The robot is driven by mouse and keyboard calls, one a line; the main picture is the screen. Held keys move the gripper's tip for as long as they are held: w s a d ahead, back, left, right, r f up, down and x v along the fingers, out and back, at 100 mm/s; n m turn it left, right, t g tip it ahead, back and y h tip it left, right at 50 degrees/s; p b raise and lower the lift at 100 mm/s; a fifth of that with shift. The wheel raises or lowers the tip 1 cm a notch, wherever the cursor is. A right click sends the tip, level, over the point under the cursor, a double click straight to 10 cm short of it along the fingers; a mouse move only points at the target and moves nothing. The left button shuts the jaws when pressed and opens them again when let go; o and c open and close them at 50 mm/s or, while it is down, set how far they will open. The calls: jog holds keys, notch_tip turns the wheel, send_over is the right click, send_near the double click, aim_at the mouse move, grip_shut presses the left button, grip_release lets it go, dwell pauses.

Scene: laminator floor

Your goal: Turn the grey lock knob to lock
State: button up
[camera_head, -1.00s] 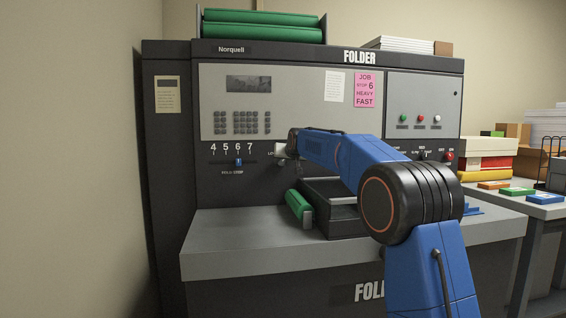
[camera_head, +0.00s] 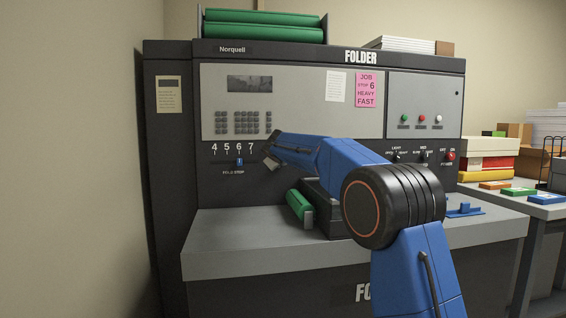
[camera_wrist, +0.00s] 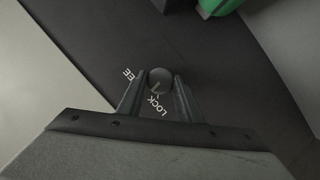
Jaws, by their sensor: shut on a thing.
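The grey lock knob (camera_wrist: 160,78) is a small round knob on the dark panel of the folder. In the wrist view it lies between the two fingertips of my gripper (camera_wrist: 158,88), which is shut on it. The word LOCK (camera_wrist: 157,106) shows between the fingers, and a label ending in EE (camera_wrist: 127,75) is partly covered at the left. A pale mark shows on the knob's face, roughly on the side of LOCK. In the head view my gripper (camera_head: 268,160) is at the panel, right of the fold-stop slider, and the knob is hidden there.
The fold-stop slider (camera_head: 239,161) is just left of my gripper. Other switches (camera_head: 396,157) are to the right, behind my arm. Below are a green roller (camera_head: 299,205) and the grey shelf (camera_head: 230,245). A pink job note (camera_head: 367,90) hangs above.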

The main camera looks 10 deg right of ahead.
jog(key=shift+a+f+n+t+h, duration=0.15)
jog(key=shift+n+t+h, duration=0.4)
jog(key=shift+n, duration=0.9)
jog(key=shift+a+f+n+t+h, duration=0.2)
jog(key=shift+n+h, duration=0.65)
jog(key=shift+n, duration=0.6)
jog(key=shift+d, duration=0.15)
jog(key=o, duration=1)
jog(key=shift+o, duration=0.2)
jog(key=v, duration=1.7)
jog(key=shift+s+f, duration=0.15)
jog(key=shift+s, duration=0.05)
